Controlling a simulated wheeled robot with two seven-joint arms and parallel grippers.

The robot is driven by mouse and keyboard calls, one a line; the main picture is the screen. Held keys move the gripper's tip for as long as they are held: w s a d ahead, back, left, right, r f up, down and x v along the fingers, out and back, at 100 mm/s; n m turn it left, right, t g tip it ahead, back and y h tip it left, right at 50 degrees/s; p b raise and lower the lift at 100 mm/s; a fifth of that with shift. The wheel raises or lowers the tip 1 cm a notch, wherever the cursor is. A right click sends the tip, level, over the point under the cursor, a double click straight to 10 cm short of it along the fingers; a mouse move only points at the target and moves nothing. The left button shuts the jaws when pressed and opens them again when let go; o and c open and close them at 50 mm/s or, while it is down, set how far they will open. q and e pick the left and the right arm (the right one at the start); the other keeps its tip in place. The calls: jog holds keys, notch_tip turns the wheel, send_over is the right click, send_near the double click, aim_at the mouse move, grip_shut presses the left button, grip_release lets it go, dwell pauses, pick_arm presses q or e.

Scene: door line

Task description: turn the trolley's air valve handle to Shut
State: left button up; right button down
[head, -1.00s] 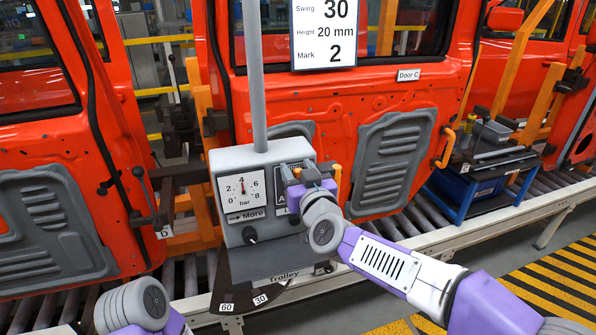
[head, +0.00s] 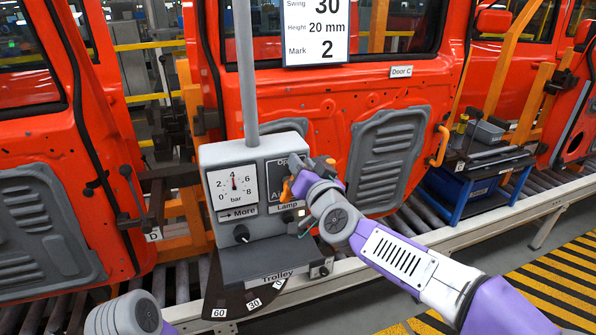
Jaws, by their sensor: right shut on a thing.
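The trolley's grey control box (head: 222,156) stands in front of the red door, with a black valve plate (head: 276,170) on its right half. The plate shows part of the word "Open" at its top and part of "Air" lower down. My right gripper (head: 302,171) is at this plate, shut on the valve handle (head: 286,190). Fingers and wrist hide most of the handle, with orange showing beside them; its exact angle cannot be told. The word "Shut" is not visible. My left gripper is not in view; only my left arm shows at the bottom left.
The pressure gauge (head: 233,186) reads about 4 bar. Below are a "More" sign, a black knob (head: 241,233), a "Lamp" label and a small lit square. A grey pole (head: 246,80) rises from the box. A blue-framed cart (head: 465,196) stands at right.

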jog(key=c, duration=1)
grip_release()
jog(key=shift+o, duration=0.2)
